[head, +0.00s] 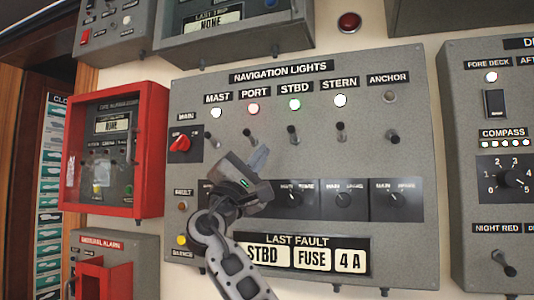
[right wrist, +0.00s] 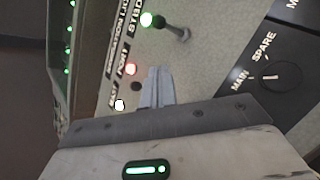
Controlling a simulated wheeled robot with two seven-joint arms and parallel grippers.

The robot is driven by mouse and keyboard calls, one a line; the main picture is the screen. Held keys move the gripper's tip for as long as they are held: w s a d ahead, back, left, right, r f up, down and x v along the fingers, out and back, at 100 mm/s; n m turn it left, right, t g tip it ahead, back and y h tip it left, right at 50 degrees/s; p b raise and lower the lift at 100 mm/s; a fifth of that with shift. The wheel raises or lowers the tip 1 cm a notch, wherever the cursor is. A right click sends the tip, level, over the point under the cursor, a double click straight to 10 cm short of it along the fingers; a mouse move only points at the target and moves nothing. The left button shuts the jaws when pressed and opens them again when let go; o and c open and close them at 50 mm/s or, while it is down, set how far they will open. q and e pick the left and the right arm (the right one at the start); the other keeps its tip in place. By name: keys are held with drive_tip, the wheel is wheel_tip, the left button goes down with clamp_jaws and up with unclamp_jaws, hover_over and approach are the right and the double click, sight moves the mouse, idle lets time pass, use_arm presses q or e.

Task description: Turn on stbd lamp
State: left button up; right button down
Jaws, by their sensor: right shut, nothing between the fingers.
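The grey navigation lights panel (head: 245,84) is on the wall in front of me. My left gripper is out of view.
The MAST (head: 216,113), PORT (head: 253,108) and STERN (head: 340,100) lamps are lit; the ANCHOR lamp (head: 390,96) is dark. Neighbouring toggles stand close on both sides. Rotary selectors (head: 343,199) lie below. A red-framed box (head: 156,150) projects at left.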

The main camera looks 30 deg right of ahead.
drive_tip(key=s+a+b, duration=0.2)
drive_tip(key=s+a, duration=0.2)
drive_tip(key=a, duration=0.4)
drive_tip(key=shift+s+a+f, duration=0.25)
drive_tip(key=shift+s+f, duration=0.05)
drive_tip(key=shift+s, duration=0.1)
drive_tip(key=shift+f, duration=0.1)
